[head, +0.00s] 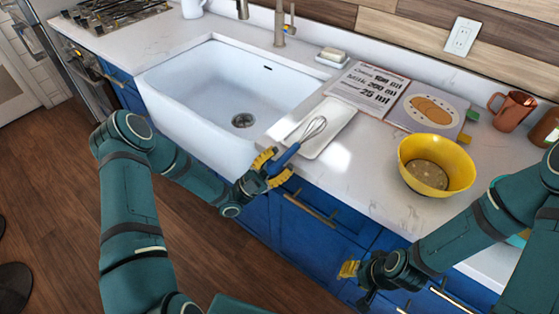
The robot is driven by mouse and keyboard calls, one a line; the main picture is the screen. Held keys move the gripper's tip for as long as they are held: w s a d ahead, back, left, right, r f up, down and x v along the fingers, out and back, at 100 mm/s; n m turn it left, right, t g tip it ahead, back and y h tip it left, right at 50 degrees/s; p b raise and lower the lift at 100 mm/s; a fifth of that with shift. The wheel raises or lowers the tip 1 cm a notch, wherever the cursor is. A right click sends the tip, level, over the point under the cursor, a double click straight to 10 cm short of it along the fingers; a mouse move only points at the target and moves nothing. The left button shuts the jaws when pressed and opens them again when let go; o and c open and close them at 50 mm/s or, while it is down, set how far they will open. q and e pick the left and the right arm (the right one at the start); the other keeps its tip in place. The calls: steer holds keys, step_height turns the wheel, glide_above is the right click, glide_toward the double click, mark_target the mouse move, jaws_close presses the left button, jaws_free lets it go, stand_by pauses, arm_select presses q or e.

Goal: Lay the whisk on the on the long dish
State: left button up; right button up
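The whisk (289,153) has a blue handle and a wire head. My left gripper (271,168) is shut on its handle at the counter's front edge, with yellow fingers on both sides. The whisk points away from me, and its wire head shows over the white long dish (309,146). I cannot tell whether the wires touch the dish. The dish lies on the counter just right of the sink. My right gripper (348,270) is low in front of the blue cabinets, away from the whisk; its opening is unclear.
A yellow bowl (425,177) stands on the counter to the right. A recipe board (369,87), a picture book (432,107) and a copper mug (511,110) are behind. The sink (225,90) is on the left. The counter (361,160) between dish and bowl is clear.

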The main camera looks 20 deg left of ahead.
arm_select(q)
steer(key=shift+r, duration=0.1)
steer(key=shift+a, duration=0.1)
steer(key=v, duration=1.2)
steer(key=shift+b, duration=0.4)
